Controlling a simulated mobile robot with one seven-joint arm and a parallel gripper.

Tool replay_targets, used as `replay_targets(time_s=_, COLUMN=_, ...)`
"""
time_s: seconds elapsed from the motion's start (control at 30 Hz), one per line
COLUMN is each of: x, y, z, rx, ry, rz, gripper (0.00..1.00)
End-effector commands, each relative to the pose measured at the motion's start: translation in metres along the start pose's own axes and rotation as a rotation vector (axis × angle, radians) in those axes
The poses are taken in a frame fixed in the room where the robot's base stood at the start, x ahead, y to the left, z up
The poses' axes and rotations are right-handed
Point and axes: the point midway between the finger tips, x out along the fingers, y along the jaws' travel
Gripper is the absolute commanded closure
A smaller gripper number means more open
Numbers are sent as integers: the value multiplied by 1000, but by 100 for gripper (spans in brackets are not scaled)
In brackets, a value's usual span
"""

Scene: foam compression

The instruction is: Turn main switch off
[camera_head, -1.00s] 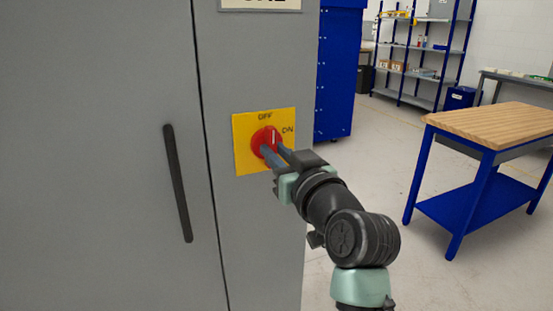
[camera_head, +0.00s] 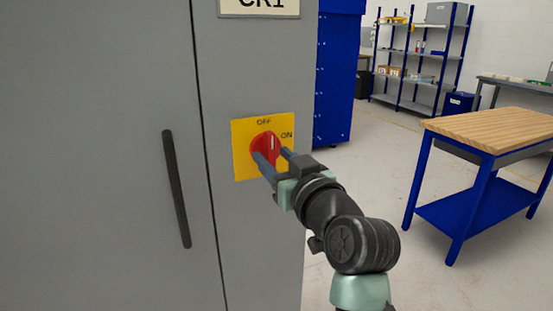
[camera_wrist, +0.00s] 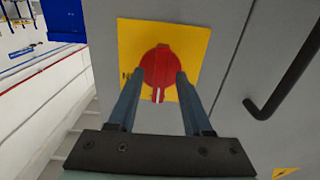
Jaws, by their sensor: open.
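The main switch is a red rotary knob (camera_head: 268,144) on a yellow plate (camera_head: 243,168) marked OFF at the top and ON at the right. The plate is on a grey cabinet front. The knob's white mark runs nearly upright in the head view. My gripper (camera_head: 272,155) is open, its two fingertips at the knob, one on each side of its raised ridge. In the wrist view, the red knob (camera_wrist: 158,58) shows between and beyond the fingers (camera_wrist: 160,76), with gaps beside the ridge. Contact cannot be told. The fingers hide part of the plate.
The grey cabinet (camera_head: 100,120) has a dark vertical handle (camera_head: 176,190) left of the switch and a label above it. A blue cabinet (camera_head: 336,75) stands behind. A wood-topped blue workbench (camera_head: 490,125) stands at the right, with open floor between.

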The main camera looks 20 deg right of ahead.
Motion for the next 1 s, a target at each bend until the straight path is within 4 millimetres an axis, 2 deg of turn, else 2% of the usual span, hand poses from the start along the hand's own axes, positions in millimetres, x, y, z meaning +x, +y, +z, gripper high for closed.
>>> replay_targets(time_s=0.17, x=-8, y=1, z=0, rx=0, ry=2, rz=1, gripper=50)
replay_targets(time_s=0.27, x=-22, y=1, z=0, rx=-1, ry=2, rz=2, gripper=50)
replay_targets(time_s=0.7, x=-110, y=1, z=0, rx=-1, ry=1, rz=3, gripper=50)
replay_targets(time_s=0.83, x=-124, y=1, z=0, rx=0, ry=0, rz=2, gripper=50)
replay_targets(time_s=1.0, x=-130, y=0, z=0, rx=0, ry=-1, rz=0, gripper=50)
